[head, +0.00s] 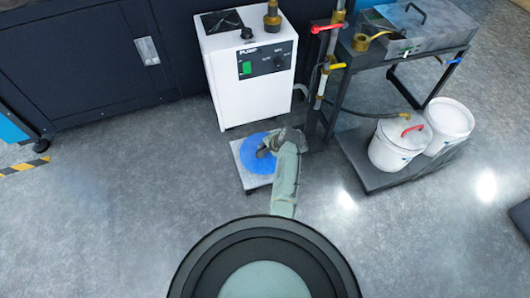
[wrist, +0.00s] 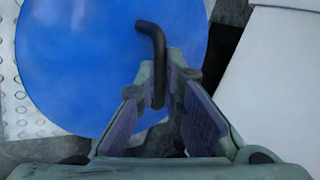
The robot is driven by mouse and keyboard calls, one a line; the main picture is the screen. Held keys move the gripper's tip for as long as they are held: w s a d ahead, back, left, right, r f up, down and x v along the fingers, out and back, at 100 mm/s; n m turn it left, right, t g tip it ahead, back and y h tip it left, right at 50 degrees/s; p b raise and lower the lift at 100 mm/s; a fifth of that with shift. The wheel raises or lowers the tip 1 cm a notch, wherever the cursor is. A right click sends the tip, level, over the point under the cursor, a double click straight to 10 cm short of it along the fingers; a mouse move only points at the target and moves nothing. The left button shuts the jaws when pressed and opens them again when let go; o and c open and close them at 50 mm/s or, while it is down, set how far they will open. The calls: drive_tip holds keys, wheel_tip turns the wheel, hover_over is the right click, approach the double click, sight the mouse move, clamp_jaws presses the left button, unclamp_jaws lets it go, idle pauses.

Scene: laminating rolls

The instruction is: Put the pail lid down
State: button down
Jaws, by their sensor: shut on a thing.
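The pail lid (head: 249,162) is a round blue disc with a dark bent handle (wrist: 153,45). My gripper (head: 271,147) is shut on that handle, which stands between the fingers in the wrist view (wrist: 164,80). The lid (wrist: 75,65) lies flat over a low light platform (head: 250,182), whose studded metal top (wrist: 14,105) shows at the left in the wrist view. I cannot tell whether the lid rests on the platform or hangs just above it. The fingers and my arm hide part of the lid.
A white pump cabinet (head: 225,85) stands right behind the platform. Pipes with red and yellow levers (head: 328,27) rise beside it. Two white pails (head: 389,154) (head: 448,121) stand on a dark base (head: 375,180) at the right. The floor at the left is clear.

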drive_tip(key=shift+f+b, duration=0.4)
drive_tip(key=shift+f, duration=0.6)
drive_tip(key=c, duration=1.7)
unclamp_jaws()
drive_tip(key=shift+s+d+r+p, duration=0.1)
drive_tip(key=shift+r+p, duration=0.45)
drive_tip(key=shift+p, duration=0.05)
drive_tip(key=p+v, duration=1.1)
drive_tip(key=shift+p, duration=0.4)
drive_tip(key=shift+s+d+r, duration=0.1)
